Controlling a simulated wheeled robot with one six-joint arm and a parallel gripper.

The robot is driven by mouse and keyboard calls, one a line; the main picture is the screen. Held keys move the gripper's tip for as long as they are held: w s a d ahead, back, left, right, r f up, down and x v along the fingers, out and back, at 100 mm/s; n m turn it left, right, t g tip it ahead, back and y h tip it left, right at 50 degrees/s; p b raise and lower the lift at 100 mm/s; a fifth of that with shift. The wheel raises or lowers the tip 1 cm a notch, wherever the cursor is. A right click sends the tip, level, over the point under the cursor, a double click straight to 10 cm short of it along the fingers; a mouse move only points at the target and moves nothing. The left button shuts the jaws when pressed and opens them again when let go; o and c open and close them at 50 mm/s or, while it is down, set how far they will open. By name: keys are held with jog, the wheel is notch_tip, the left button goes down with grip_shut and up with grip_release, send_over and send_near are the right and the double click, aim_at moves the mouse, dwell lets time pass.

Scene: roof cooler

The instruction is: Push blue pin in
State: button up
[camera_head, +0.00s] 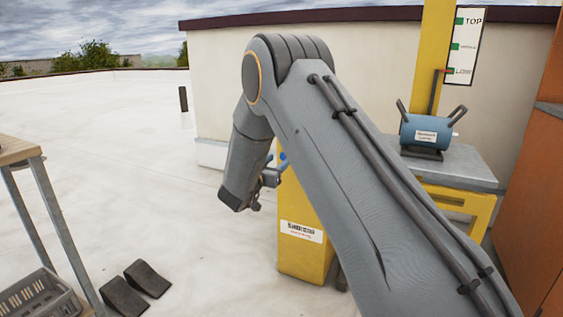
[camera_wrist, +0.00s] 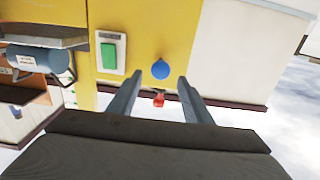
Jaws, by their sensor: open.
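The blue pin (camera_wrist: 160,69) shows as a round blue knob on a yellow panel (camera_wrist: 170,25) in the wrist view. My gripper (camera_wrist: 160,79) is open, with its two fingers apart and nothing between them that it holds. The pin appears in line with the gap between the fingertips; I cannot tell the distance left to it. In the head view my gripper (camera_head: 272,177) is beside the yellow post, mostly hidden by my arm. A small bit of blue (camera_head: 283,157) shows close to it there.
A green button (camera_wrist: 109,56) on a white plate and a red knob (camera_wrist: 158,99) are near the pin. A blue cylinder (camera_head: 425,131) with dark handles sits on a grey platform (camera_head: 466,165). Black wedges (camera_head: 148,278) and a crate (camera_head: 40,298) are at lower left. Open roof lies left.

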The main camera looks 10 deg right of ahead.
aim_at(282, 157)
jog(key=shift+b+x, duration=0.4)
jog(key=shift+x, duration=1.7)
jog(key=shift+c, duration=0.4)
jog(key=shift+w, duration=0.1)
grip_shut()
